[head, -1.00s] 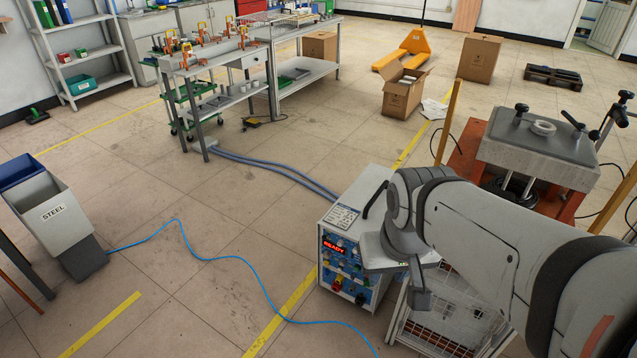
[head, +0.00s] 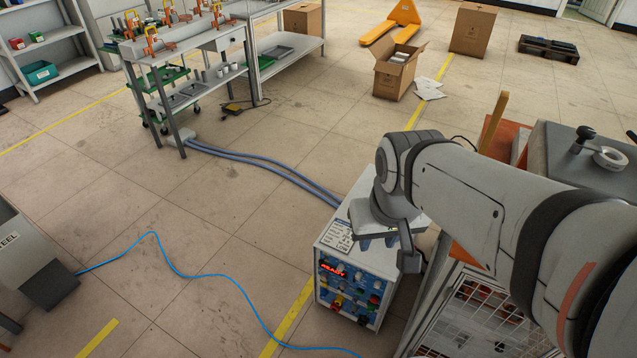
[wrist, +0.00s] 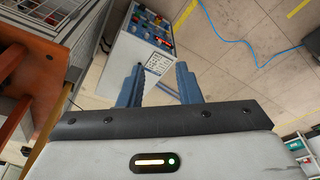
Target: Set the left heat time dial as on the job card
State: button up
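The induction heater (head: 345,292) is a white cabinet with a blue front panel of knobs, buttons and a red lit READY display (head: 334,269). The job card (head: 338,236) lies on its top; its writing is too small to read here. In the wrist view the card (wrist: 158,64) shows between my fingers, with the panel (wrist: 151,27) beyond. I cannot tell which knob is the left heat time dial. My gripper (head: 378,243) is above the heater's top, apart from the panel. In the wrist view its blue fingers (wrist: 158,85) are spread with nothing between them.
Blue-grey hoses (head: 262,166) run from the heater to a workbench (head: 188,47). A blue cable (head: 215,275) crosses the floor in front. A wire-mesh cage stand (head: 478,315) stands right of the heater. The floor left of the heater is mostly clear.

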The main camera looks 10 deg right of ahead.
jog(key=w+d+f+n+g+h+b, duration=0.1)
jog(key=w+d+f+n+h+b, duration=0.15)
jog(key=w+f+h+b, duration=0.45)
jog(key=w+d+f+n+g+h+b, duration=0.1)
jog(key=w+d+f+n+h+b, duration=0.15)
jog(key=f, duration=0.95)
jog(key=w+d+f+n+g+h+b, duration=0.2)
jog(key=w+d+f+h+b, duration=0.15)
jog(key=f, duration=0.55)
jog(key=n+t+y+b, duration=0.2)
jog(key=n+t+b, duration=0.9)
jog(key=n+t, duration=0.3)
send_near(339, 270)
jog(key=shift+m+t, duration=0.6)
jog(key=shift+t, duration=0.1)
jog(key=x, duration=0.6)
jog(key=f+x, duration=0.1)
jog(key=x, duration=0.2)
jog(key=shift+d+f, duration=0.15)
jog(key=shift+d, duration=0.1)
